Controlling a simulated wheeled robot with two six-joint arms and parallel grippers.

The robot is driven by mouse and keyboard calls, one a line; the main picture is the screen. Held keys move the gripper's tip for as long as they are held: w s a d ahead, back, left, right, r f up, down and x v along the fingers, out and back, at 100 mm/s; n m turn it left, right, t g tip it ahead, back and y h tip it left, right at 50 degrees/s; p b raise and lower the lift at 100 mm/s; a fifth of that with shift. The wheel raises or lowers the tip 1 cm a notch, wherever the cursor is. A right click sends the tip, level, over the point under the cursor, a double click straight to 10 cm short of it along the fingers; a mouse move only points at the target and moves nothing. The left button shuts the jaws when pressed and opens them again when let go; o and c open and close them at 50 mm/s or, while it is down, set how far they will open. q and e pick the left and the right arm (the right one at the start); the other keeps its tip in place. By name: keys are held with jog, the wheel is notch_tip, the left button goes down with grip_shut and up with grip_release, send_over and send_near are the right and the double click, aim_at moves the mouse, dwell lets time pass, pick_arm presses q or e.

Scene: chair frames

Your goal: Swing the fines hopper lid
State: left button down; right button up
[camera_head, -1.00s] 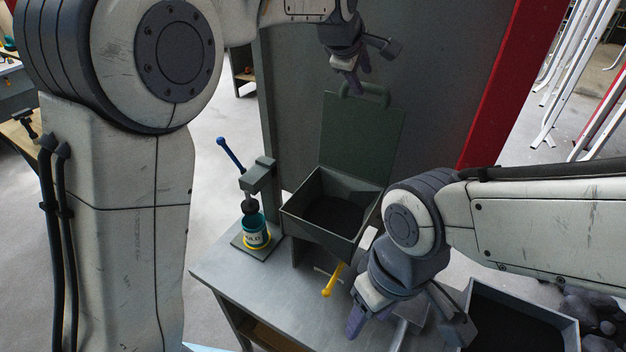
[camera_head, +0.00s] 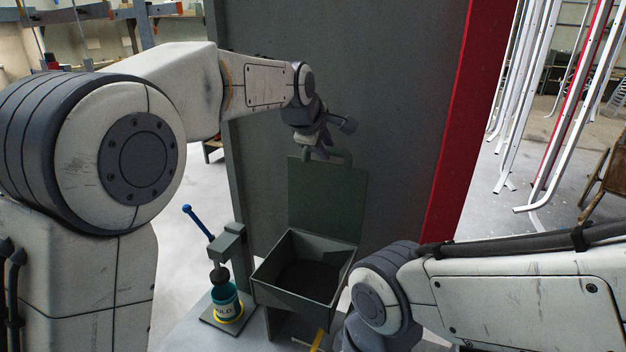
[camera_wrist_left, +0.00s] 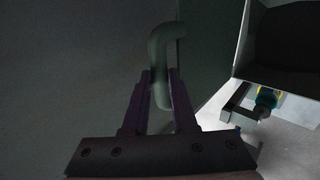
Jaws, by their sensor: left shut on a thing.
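The fines hopper (camera_head: 310,293) is a grey open-topped bin with a dark inside, and it also shows in the left wrist view (camera_wrist_left: 241,45). Its green-grey lid (camera_head: 325,205) stands about upright at the hopper's back edge, so the hopper is open. A green bent handle (camera_head: 343,157) sits at the lid's top edge. My left gripper (camera_head: 322,148) is shut on this handle. In the left wrist view the handle (camera_wrist_left: 159,50) passes between the fingers (camera_wrist_left: 160,88). My right arm comes in from the right; its fingers are out of view below.
A tall grey panel (camera_head: 380,90) with a red edge (camera_head: 455,130) stands behind the lid. Left of the hopper is a small press with a blue lever (camera_head: 197,222) and a teal can (camera_head: 225,303). A yellow handle (camera_head: 318,340) is below the hopper. White frames (camera_head: 515,100) stand at right.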

pick_arm(q)
jog(key=s, duration=0.1)
jog(key=s+a+f+b, duration=0.1)
jog(key=shift+s+f, duration=0.15)
jog(key=shift+s, duration=0.25)
jog(key=shift+s+a, duration=0.15)
jog(key=shift+s, duration=0.1)
jog(key=s+b, duration=0.1)
jog(key=s+a+b, duration=0.1)
jog(key=s+b, duration=0.1)
jog(key=s+a+b, duration=0.1)
jog(key=s, duration=0.1)
jog(key=shift+a+f, duration=0.1)
jog(key=shift+f, duration=0.3)
jog(key=shift+s, duration=0.1)
